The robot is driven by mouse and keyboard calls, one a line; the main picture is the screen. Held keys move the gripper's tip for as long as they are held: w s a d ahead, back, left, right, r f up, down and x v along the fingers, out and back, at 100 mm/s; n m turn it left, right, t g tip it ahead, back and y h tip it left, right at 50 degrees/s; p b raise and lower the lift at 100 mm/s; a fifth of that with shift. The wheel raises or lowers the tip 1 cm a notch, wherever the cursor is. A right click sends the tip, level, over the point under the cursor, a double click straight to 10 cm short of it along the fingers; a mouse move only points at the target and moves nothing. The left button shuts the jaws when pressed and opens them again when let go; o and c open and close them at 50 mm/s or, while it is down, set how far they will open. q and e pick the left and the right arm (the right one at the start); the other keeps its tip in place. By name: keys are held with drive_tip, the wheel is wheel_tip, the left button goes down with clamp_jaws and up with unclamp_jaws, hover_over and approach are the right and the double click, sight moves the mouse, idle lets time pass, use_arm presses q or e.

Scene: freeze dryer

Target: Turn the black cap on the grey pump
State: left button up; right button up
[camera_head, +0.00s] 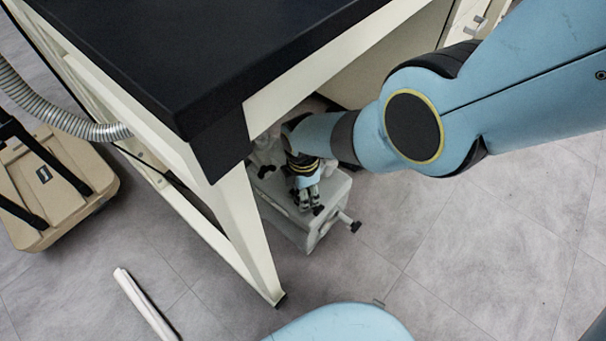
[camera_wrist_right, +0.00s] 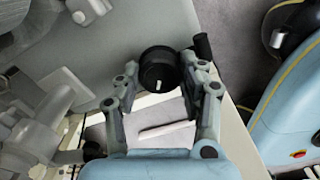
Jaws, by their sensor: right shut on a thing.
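The grey pump (camera_head: 329,207) stands on the floor under the table's edge, partly hidden behind my right arm. My right gripper (camera_head: 311,205) reaches down over its top. In the right wrist view, the round black cap (camera_wrist_right: 158,65) sits on the grey pump body (camera_wrist_right: 240,15), with a small white mark on it. There the fingers of my right gripper (camera_wrist_right: 160,80) are on both sides of the cap and shut on it. In the head view the cap is too small and covered to make out. My left gripper is out of view.
The cream table frame (camera_head: 235,225) with its black top (camera_head: 200,50) stands close beside the pump and my arm. A dark knob (camera_head: 355,227) sticks out of the pump's side. A beige case (camera_head: 75,180) with a ribbed hose (camera_head: 50,112) is at left. Floor at right is clear.

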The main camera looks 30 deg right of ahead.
drive_tip(key=shift+s+n, duration=0.1)
drive_tip(key=shift+n, duration=0.3)
drive_tip(key=o, duration=1.2)
